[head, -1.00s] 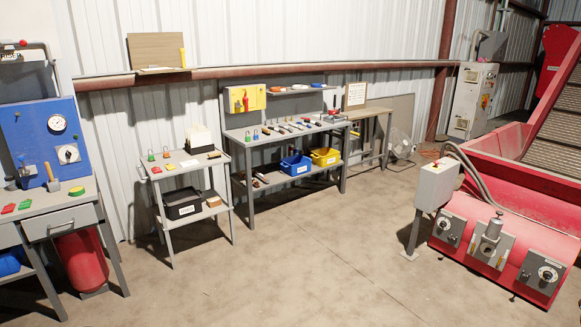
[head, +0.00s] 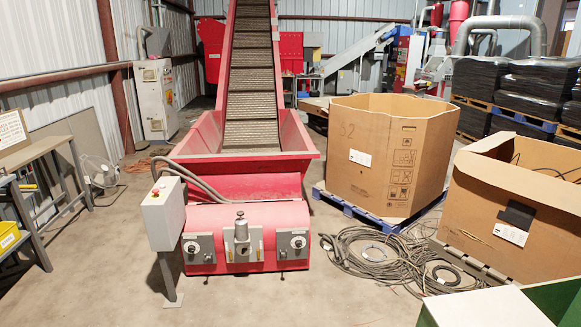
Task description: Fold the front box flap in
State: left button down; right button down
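Two large cardboard boxes stand on the right in the head view. The nearer box (head: 477,205) is cut off by the right edge; it is open at the top, with dark cable showing inside, and it has a black and a white label on its side. A piece of cardboard (head: 488,143) sticks up at its far left corner; I cannot tell whether it is a flap. The taller, many-sided box (head: 365,185) stands behind it on a blue pallet (head: 350,208). Neither of my grippers is in view.
Coiled cables (head: 385,258) lie on the floor before the boxes. A red conveyor hopper (head: 240,190) with a control post (head: 162,215) stands in the middle. A green and white object (head: 487,308) fills the bottom right corner. Concrete floor is clear at the front left.

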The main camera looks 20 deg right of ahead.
aim_at(561, 194)
jog(key=i+l+z, duration=0.1)
jog(key=i+z, duration=0.25)
jog(key=i, duration=0.6)
jog(key=i+j+z, duration=0.2)
jog(key=i+z, duration=0.2)
jog(key=i, duration=0.55)
